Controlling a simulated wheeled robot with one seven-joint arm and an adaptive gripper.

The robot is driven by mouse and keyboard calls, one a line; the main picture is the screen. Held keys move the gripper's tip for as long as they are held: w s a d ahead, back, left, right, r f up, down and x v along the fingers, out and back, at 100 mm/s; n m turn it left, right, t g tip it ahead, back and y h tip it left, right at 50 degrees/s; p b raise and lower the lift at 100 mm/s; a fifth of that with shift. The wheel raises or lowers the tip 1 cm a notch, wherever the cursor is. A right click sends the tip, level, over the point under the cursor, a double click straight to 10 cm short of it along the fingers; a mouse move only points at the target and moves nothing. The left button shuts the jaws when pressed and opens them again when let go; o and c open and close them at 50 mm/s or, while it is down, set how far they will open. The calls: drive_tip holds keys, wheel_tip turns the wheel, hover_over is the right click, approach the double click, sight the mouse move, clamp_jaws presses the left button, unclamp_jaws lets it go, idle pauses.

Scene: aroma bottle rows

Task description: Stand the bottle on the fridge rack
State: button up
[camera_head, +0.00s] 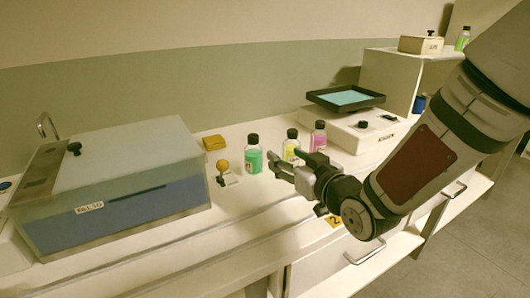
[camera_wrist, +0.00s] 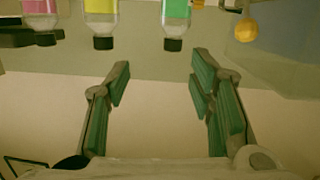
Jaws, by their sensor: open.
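Three dark-capped bottles stand in a row on the white counter: a green bottle (camera_head: 253,160), a yellow bottle (camera_head: 291,149) and a pink bottle (camera_head: 318,138). The wrist view shows green (camera_wrist: 177,12), yellow (camera_wrist: 101,12) and pink (camera_wrist: 40,8) ones inverted, caps downward, at its top edge. Another small green bottle (camera_head: 462,40) stands on the tall white cabinet (camera_head: 390,78) at the back right. My gripper (camera_head: 281,168) is open and empty, in front of the row in the picture; its spread fingers (camera_wrist: 161,70) show in the wrist view. I cannot identify a fridge rack.
A large lidded blue-grey tank (camera_head: 125,205) fills the left counter. A yellow-knobbed object (camera_head: 223,170) stands left of the green bottle, with an orange block (camera_head: 213,142) behind. A white device (camera_head: 355,130) with a black tray (camera_head: 345,98) is right of the row.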

sight(256, 139)
drive_tip(key=shift+t+y, duration=0.6)
drive_tip(key=shift+y, duration=0.2)
drive_tip(key=x, duration=0.3)
drive_tip(key=b+x, duration=0.1)
drive_tip(key=x, duration=0.2)
drive_tip(key=a+x, duration=0.1)
drive_tip(key=x, duration=0.2)
drive_tip(key=shift+s+a+f+b, duration=0.1)
drive_tip(key=shift+a+f+b, duration=0.15)
drive_tip(key=shift+b, duration=0.1)
drive_tip(key=shift+b+x, duration=0.5)
drive_tip(key=shift+x, duration=2.2)
drive_tip(key=shift+s+a, duration=0.1)
drive_tip(key=shift+c, duration=0.3)
clamp_jaws()
